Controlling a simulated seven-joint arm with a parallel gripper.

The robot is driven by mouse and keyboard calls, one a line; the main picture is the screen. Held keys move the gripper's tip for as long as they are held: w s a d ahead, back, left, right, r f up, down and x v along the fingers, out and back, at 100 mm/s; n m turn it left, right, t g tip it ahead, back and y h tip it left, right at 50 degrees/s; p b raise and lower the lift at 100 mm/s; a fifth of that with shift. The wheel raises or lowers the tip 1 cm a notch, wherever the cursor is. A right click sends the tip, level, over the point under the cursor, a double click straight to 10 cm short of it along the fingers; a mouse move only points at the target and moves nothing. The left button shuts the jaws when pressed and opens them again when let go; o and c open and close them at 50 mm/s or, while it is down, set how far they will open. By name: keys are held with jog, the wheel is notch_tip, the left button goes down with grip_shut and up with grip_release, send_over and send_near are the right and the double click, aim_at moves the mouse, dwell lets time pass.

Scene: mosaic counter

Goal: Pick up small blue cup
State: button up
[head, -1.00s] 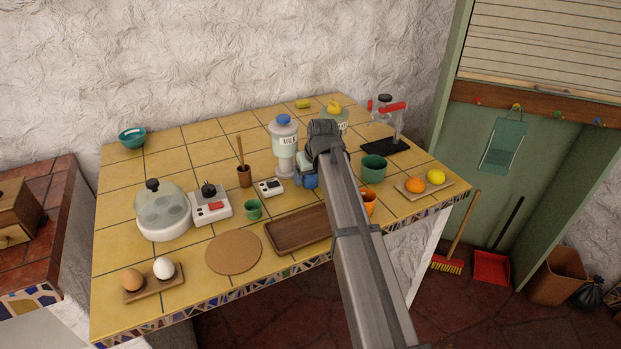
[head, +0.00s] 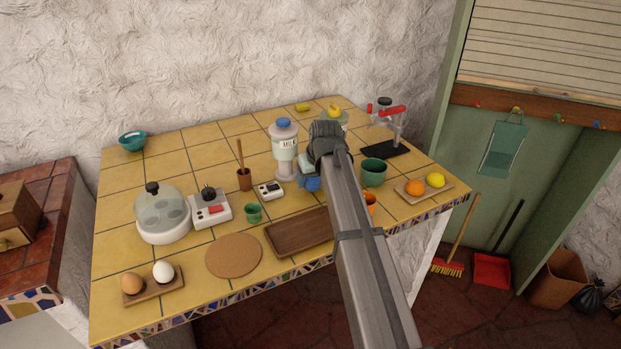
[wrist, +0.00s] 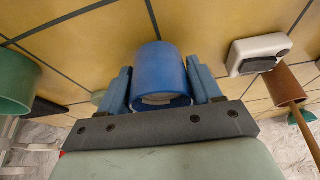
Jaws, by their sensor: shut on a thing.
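The small blue cup (wrist: 160,72) sits between the two fingers of my gripper (wrist: 160,90) in the wrist view, with a finger pressed on each side. In the head view the blue cup (head: 313,184) shows only partly, below my gripper (head: 308,170), and my arm hides the rest. My gripper is shut on the cup. Whether the cup touches the counter is hard to tell.
The milk dispenser (head: 285,150) stands close left of my gripper. A large green cup (head: 373,172) is to the right, and an orange cup (head: 370,201) is partly behind my arm. A wooden tray (head: 290,240) lies in front. A small white device (head: 270,191) is left.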

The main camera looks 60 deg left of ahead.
aim_at(316, 181)
jog(key=d, duration=0.1)
jog(key=d+r, duration=0.1)
jog(key=d, duration=0.1)
jog(key=shift+s, duration=0.1)
notch_tip(316, 181, up, 13)
jog(key=shift+a, duration=0.15)
jog(key=shift+d+f+x, duration=0.1)
jog(key=shift+d+x, duration=0.1)
jog(key=shift+x, duration=1.3)
jog(key=shift+d+f+x, duration=0.1)
jog(key=shift+d+x, duration=0.1)
jog(key=shift+x, duration=1.3)
jog(key=shift+d+f+x, duration=0.1)
jog(key=shift+d+x, duration=0.05)
jog(key=shift+x, duration=1.35)
dwell(1.4)
jog(key=shift+a+f, duration=0.2)
jog(key=shift+f, duration=0.2)
jog(key=shift+c, duration=0.7)
jog(key=shift+f, duration=0.15)
jog(key=shift+a, duration=0.1)
